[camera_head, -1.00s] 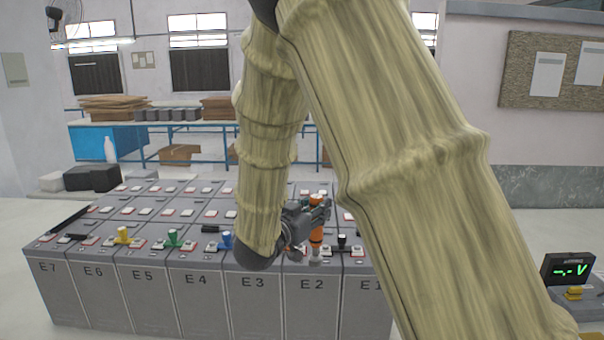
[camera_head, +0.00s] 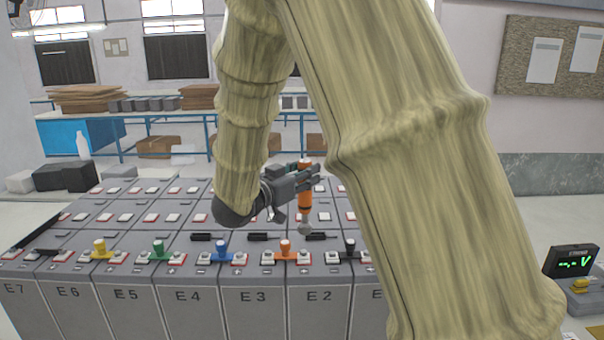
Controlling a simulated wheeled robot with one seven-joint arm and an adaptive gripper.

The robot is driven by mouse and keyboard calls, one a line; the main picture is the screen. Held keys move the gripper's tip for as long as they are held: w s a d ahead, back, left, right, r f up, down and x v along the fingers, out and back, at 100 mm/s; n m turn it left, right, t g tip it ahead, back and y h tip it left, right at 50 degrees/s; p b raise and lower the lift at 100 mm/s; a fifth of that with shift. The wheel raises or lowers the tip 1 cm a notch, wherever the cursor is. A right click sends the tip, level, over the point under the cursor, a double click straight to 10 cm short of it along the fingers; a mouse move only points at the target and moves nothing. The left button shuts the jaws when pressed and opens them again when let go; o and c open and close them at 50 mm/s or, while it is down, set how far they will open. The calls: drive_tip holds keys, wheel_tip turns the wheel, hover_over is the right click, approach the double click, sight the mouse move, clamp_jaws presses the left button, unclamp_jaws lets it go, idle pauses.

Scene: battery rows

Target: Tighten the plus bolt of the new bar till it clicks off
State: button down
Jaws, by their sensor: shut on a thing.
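My gripper (camera_head: 312,178) is shut on an orange-handled tool (camera_head: 305,198), held upright with its grey lower end (camera_head: 305,229) pointing down over the battery tops. The tool's end appears above and behind the front row, apart from the bars there. An orange bar (camera_head: 286,253) with a raised knob lies across terminals near E3 and E2. Yellow (camera_head: 100,251), green (camera_head: 158,250), blue (camera_head: 221,252) and black (camera_head: 349,250) bars lie along the same row. I cannot tell which bar is new. The bolts are too small to make out, and my arm hides the right end.
Grey battery blocks (camera_head: 254,300) labelled E7 to E2 stand in front, with rows of red and white terminals behind. Flat black pieces (camera_head: 258,237) lie behind the front bars. A meter (camera_head: 571,262) reading "-.- V" stands at the right.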

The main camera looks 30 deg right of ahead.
sight(299, 196)
drive_tip(key=shift+w+d+f, duration=0.1)
drive_tip(key=shift+w+f, duration=0.5)
drive_tip(key=shift+w, duration=0.05)
drive_tip(key=shift+s+f+b, duration=0.15)
drive_tip(key=shift+s+b, duration=0.15)
drive_tip(key=shift+s, duration=0.15)
drive_tip(key=shift+f, duration=0.25)
drive_tip(key=shift+w+f+b, duration=0.3)
drive_tip(key=shift+f+b, duration=0.2)
drive_tip(key=shift+f, duration=0.45)
drive_tip(key=shift+s+f+b, duration=0.2)
drive_tip(key=shift+f+b, duration=0.2)
drive_tip(key=shift+f, duration=0.15)
drive_tip(key=shift+w+f, duration=0.15)
drive_tip(key=shift+f, duration=0.35)
drive_tip(key=shift+r, duration=0.1)
